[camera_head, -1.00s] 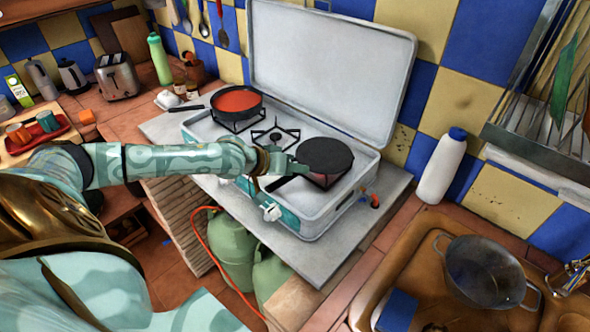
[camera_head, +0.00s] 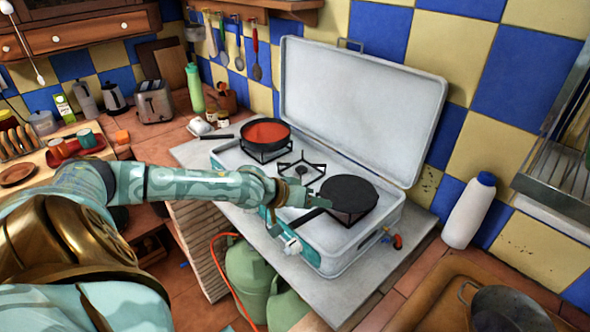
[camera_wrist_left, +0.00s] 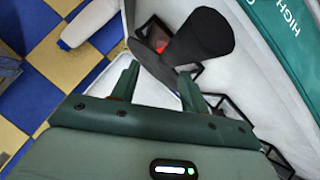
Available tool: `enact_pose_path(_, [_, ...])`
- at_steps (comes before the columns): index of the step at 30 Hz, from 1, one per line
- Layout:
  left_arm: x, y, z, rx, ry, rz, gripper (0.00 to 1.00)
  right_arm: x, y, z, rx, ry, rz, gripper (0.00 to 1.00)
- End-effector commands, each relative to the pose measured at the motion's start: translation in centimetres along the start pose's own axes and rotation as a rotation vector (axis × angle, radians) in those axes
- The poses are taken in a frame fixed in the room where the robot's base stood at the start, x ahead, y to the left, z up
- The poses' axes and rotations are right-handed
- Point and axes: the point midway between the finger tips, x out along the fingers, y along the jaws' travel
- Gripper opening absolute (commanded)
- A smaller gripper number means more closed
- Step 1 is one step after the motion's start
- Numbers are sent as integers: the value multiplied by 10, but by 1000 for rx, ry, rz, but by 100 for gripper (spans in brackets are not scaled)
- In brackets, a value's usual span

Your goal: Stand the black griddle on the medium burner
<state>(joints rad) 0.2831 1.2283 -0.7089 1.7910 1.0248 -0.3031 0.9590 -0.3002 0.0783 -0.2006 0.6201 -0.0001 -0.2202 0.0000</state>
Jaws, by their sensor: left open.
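The black griddle (camera_head: 349,190) is a round dark pan at the right burner of the camping stove, over that burner's wire grate (camera_head: 352,216). Its dark handle points to the lower left. My left gripper (camera_head: 318,201) is open at the griddle's left edge, above the handle. A red patch shows in the grate beyond. I cannot tell whether the fingers touch the griddle. A small burner (camera_head: 302,171) in the middle is bare. My right gripper is out of view.
A pan of red sauce (camera_head: 265,133) stands on the left burner. The stove's open lid (camera_head: 360,105) rises behind. A white bottle (camera_head: 468,211) stands to the right, with a large pot (camera_head: 508,310) at the lower right. Green gas bottles (camera_head: 250,275) stand below the counter.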

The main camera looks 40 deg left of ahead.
Motion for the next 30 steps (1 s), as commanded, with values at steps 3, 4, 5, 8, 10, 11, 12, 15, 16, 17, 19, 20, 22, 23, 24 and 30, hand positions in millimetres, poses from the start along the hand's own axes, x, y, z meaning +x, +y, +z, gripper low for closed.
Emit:
enact_pose_path(3, [-35, 2, -2, 5, -5, -4, 45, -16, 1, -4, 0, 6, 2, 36])
enact_pose_path(4, [-42, 2, -2, 4, -5, -4, 45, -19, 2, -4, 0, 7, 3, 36])
enact_pose_path(5, [-48, 2, -2, 2, -5, -5, 45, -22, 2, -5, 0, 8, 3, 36])
enact_pose_path(8, [-66, 3, -2, 0, -4, -2, 45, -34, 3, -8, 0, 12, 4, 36])
enact_pose_path(10, [-76, 3, -2, 0, -3, -3, 45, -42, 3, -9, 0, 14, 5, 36])
enact_pose_path(11, [-80, 3, -2, 0, -4, -2, 45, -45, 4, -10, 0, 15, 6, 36])
enact_pose_path(12, [-84, 3, -2, 1, -4, -1, 45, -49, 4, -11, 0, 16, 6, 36])
enact_pose_path(15, [-94, 3, -3, -2, -2, 0, 45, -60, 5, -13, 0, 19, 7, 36])
enact_pose_path(16, [-96, 3, -3, -1, -1, 0, 45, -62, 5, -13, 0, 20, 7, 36])
enact_pose_path(17, [-98, 2, -2, 0, -1, 0, 45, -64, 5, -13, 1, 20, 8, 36])
enact_pose_path(19, [-101, 2, -2, -1, -1, 1, 45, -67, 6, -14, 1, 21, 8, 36])
enact_pose_path(20, [-102, 2, -2, -1, 0, 1, 45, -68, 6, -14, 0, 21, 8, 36])
enact_pose_path(22, [-103, 1, -1, 0, 0, 1, 45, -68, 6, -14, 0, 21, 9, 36])
enact_pose_path(23, [-103, 1, -1, 1, 0, 1, 45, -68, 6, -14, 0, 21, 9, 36])
enact_pose_path(24, [-103, 1, -1, 1, 0, 1, 45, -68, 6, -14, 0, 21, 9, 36])
enact_pose_path(30, [-102, 0, 0, 1, 0, 1, 45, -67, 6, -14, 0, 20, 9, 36])
